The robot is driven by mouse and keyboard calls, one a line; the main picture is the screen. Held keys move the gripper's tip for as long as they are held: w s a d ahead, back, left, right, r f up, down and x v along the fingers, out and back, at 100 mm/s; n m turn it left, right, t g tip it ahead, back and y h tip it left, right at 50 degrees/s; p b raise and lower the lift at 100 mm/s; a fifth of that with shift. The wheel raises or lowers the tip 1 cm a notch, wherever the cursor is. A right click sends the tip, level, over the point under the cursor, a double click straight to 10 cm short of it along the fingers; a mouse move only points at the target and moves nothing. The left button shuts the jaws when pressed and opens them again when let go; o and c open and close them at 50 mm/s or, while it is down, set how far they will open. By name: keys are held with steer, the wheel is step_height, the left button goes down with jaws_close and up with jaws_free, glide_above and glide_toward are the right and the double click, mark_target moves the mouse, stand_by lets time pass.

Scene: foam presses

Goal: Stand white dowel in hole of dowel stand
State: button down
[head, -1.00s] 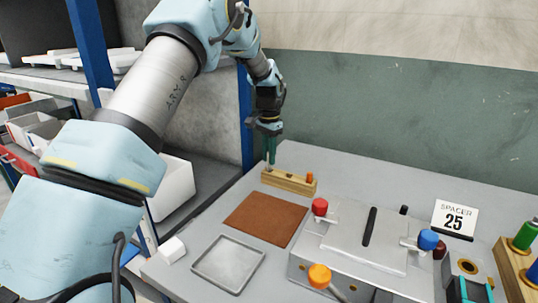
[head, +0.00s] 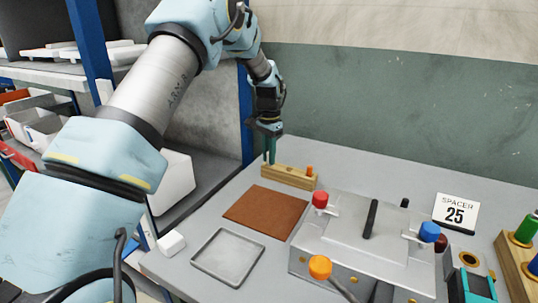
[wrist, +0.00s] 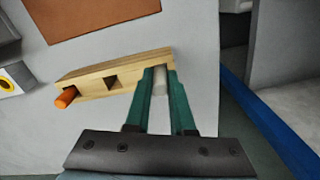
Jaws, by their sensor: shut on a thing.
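The white dowel (wrist: 160,81) shows in the wrist view as a short pale cylinder between the green fingers of my gripper (wrist: 159,73). My gripper is shut on it at one end of the wooden dowel stand (wrist: 98,79). The stand also shows in the head view (head: 288,178), where my gripper (head: 269,160) points down at its left end. An orange dowel (wrist: 66,97) stands in the other end of the block, and an empty square hole (wrist: 113,83) is in the middle. The white dowel's lower end is hidden, so I cannot tell how deep it sits.
A brown mat (head: 265,214) and a grey tray (head: 228,257) lie in front of the stand. A metal press (head: 350,235) with coloured knobs stands to the right, near a "SPACER 25" sign (head: 455,213). A blue post (head: 246,115) rises just left of my gripper.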

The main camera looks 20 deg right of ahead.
steer(key=shift+f, duration=0.35)
steer(key=c, duration=0.7)
jaws_free()
steer(key=shift+s, duration=0.1)
step_height(320, 180, up, 11)
steer(key=b, duration=0.3)
steer(key=shift+f, duration=0.1)
